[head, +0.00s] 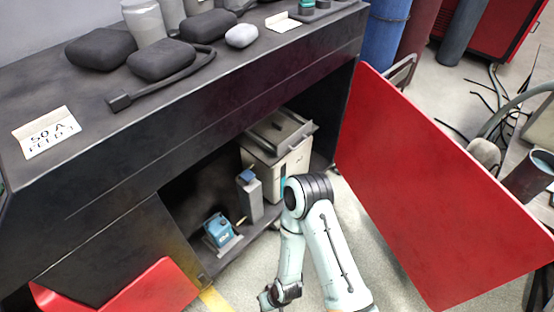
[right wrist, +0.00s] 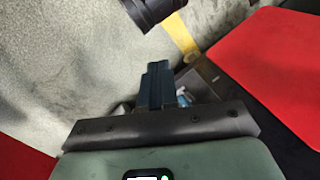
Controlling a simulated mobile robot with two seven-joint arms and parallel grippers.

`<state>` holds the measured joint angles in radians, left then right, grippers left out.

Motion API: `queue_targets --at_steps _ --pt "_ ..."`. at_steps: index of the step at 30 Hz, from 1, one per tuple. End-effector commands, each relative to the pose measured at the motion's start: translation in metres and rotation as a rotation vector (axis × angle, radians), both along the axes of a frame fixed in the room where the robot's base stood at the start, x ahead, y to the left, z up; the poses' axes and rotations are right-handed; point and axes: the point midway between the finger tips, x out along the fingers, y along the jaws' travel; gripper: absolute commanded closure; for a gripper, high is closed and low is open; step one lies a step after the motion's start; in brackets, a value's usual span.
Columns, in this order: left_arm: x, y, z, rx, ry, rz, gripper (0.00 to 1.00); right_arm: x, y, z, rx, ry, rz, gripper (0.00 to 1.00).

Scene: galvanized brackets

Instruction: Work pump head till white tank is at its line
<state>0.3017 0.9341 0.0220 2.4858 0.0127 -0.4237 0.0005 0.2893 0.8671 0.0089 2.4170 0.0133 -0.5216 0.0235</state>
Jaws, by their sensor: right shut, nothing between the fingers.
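The white tank (head: 262,166) stands upright inside the open cabinet, with a grey lid and a blue-green strip on its front; the liquid level is too small to read. A grey upright unit (head: 250,200) with a blue top (head: 246,176) stands to its left. A small blue unit (head: 218,230) sits on a grey base nearer the cabinet's front edge. I cannot tell which is the pump head. My right gripper (right wrist: 158,78) is shut and empty in the right wrist view, apart from these units. My left gripper is not in view.
A red door (head: 440,190) stands open at the right. A red panel (head: 120,290) is low at the left. The dark counter (head: 230,75) overhangs the cabinet and carries dark pouches and a card (head: 46,132). Grey floor (head: 390,260) lies in front.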

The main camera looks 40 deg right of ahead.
Motion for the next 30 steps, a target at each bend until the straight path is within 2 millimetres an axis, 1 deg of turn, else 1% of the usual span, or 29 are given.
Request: queue_targets --at_steps 1,18,24,30 --pt "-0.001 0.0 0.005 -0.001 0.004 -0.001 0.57 0.0 0.0 0.007 0.0 -0.001 0.0 1.0" --pt "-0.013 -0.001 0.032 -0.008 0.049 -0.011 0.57 0.001 0.0 0.053 0.0 -0.002 0.001 1.0" --pt "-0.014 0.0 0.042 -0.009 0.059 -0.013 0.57 0.0 0.0 0.068 0.001 -0.001 0.001 1.0" --pt "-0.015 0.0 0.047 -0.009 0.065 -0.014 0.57 0.0 0.0 0.078 0.0 0.0 0.0 1.0"
